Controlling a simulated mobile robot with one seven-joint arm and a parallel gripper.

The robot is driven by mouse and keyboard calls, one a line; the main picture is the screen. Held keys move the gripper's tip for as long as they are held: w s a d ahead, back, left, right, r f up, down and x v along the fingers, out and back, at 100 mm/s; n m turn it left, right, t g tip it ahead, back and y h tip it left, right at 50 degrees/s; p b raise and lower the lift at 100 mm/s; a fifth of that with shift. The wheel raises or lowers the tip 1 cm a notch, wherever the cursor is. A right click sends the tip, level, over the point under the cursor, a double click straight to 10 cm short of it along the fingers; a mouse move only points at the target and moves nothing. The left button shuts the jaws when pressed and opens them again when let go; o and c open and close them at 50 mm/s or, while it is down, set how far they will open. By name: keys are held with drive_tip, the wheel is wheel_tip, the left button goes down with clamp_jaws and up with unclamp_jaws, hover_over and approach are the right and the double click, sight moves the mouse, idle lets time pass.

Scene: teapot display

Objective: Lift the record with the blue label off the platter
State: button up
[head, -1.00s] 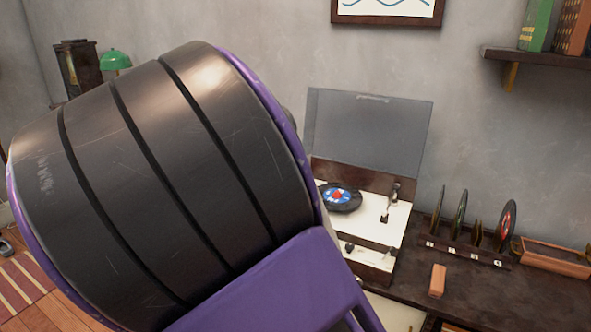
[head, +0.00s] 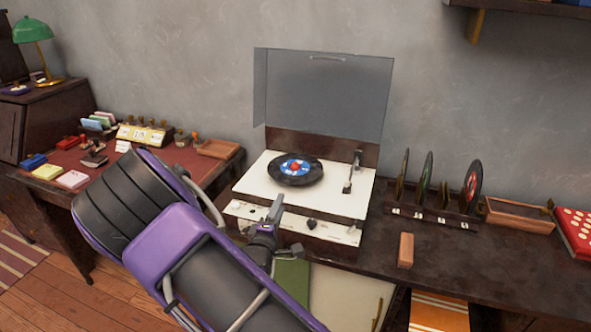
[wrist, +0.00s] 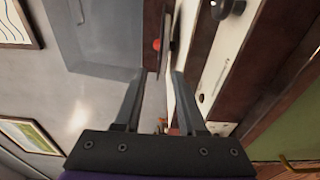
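The record with the blue label (head: 312,177) lies flat on the turntable's platter, black with a red piece at its centre. The platter under it is mostly hidden. The turntable (head: 260,193) has a white deck and its clear lid stands raised. My gripper (head: 276,208) is over the turntable's front edge, near the front control strip, apart from the record. In the wrist view my gripper (wrist: 158,78) has its two fingers spread with nothing held between them. There the record (wrist: 164,45) seems to show nearly edge-on beyond the fingertips, beside a red spot.
The tonearm (head: 348,184) stands right of the record. The raised lid (head: 325,95) is behind it. A rack of upright records (head: 432,213), a small orange-brown block (head: 405,250) and a wooden tray (head: 518,214) are to the right. A desk with stationery (head: 150,168) is left.

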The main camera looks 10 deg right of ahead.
sight(286, 198)
drive_tip(key=x, duration=0.9)
drive_tip(key=shift+w+a+b, duration=0.2)
drive_tip(key=shift+a+b, duration=0.1)
drive_tip(key=shift+b, duration=0.1)
drive_tip(key=shift+c, duration=0.2)
clamp_jaws()
idle(0.8)
